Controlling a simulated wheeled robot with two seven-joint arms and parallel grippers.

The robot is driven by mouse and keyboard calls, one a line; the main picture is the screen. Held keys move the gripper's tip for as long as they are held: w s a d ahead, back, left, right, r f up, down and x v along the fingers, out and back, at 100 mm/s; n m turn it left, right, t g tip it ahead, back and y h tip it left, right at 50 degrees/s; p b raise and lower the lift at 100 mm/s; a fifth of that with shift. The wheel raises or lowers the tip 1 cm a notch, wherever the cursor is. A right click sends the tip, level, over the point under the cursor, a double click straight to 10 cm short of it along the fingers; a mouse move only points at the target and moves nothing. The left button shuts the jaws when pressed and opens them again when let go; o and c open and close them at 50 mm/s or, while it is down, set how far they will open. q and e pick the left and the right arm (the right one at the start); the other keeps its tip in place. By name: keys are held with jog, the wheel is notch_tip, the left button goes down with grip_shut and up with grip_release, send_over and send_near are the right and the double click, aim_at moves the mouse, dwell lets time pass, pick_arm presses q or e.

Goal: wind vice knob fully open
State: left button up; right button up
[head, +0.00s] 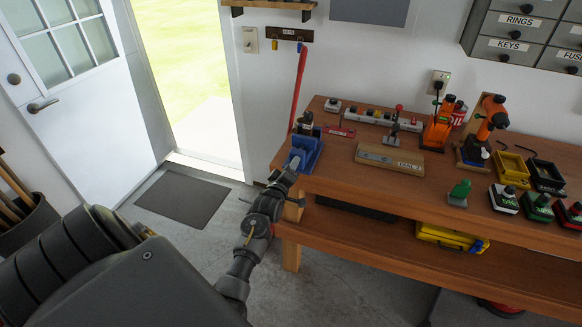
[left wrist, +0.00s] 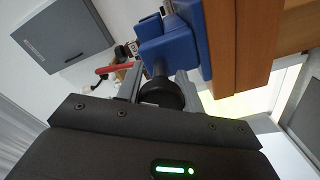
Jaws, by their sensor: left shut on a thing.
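The blue vice (head: 306,152) is mounted at the left end of the wooden workbench. It also shows in the left wrist view (left wrist: 178,47), where its dark shaft ends in a round black knob (left wrist: 162,93). My left gripper (head: 286,178) reaches the vice's front from below. In the left wrist view its grey fingers (left wrist: 158,88) stand on either side of the knob, shut on it. The knob is hidden by the gripper in the head view. I cannot tell how far the vice jaws are apart. My right gripper is not in view.
The workbench (head: 330,182) holds a wooden level (head: 388,158), a power strip (head: 383,119), orange drills (head: 438,132) and small battery packs at the right. A yellow case (head: 445,236) lies on the lower shelf. A red-handled tool (head: 298,85) stands behind the vice. Open floor lies left of the bench.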

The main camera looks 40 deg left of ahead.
pick_arm(q)
jog(key=o, duration=0.9)
jog(key=b+v, duration=0.3)
jog(key=v, duration=0.7)
jog(key=shift+s+d, duration=0.2)
jog(key=shift+s, duration=0.15)
